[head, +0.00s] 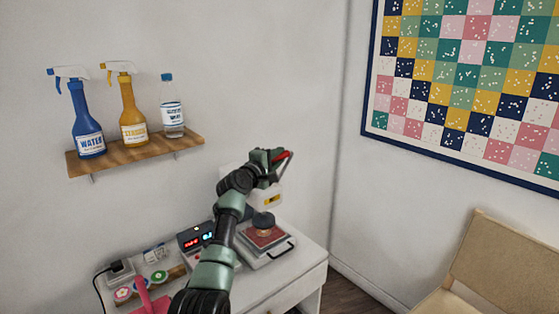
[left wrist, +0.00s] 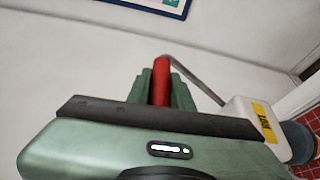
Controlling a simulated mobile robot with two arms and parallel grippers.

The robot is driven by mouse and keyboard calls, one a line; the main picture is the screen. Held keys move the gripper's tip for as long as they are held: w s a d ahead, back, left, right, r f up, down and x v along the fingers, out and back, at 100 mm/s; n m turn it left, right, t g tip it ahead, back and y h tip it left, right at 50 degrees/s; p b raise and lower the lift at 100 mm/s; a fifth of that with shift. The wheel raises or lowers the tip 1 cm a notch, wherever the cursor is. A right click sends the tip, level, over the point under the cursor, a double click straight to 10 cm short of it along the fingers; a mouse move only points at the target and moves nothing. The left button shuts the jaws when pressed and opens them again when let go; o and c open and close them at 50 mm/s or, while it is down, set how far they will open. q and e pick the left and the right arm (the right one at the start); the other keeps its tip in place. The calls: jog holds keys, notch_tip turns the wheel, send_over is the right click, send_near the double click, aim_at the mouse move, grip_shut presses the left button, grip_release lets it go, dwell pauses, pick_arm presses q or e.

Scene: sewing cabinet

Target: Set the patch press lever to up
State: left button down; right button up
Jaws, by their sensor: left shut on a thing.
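The patch press (head: 266,197) stands on the white cabinet, with a yellow label on its white head and a dark round pad over a red plate (head: 262,236). Its lever has a red handle (head: 283,158) and shows raised near the top of the press. My left gripper (head: 272,157) is shut on the red handle. In the left wrist view the red handle (left wrist: 161,84) stands between the green fingers, with a grey metal rod (left wrist: 195,80) running from it toward the press head (left wrist: 252,120). My right gripper is not in view.
A control box with red and blue digits (head: 195,240) stands left of the press. A socket block (head: 120,270) and round patches (head: 142,285) lie further left. A wooden shelf (head: 180,142) with bottles hangs above. A chair (head: 500,265) stands at the right.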

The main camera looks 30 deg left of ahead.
pick_arm(q)
jog(key=shift+a+r, duration=0.15)
jog(key=shift+r, duration=0.05)
jog(key=c, duration=1.3)
grip_release()
jog(key=shift+o, duration=0.2)
jog(key=shift+a+f, duration=0.1)
jog(key=shift+f, duration=0.05)
jog(key=shift+s, duration=0.6)
jog(key=s+b, duration=0.1)
jog(key=s, duration=0.5)
jog(key=shift+s+d+b, duration=0.2)
jog(key=shift+s+b, duration=0.05)
jog(key=shift+b, duration=0.05)
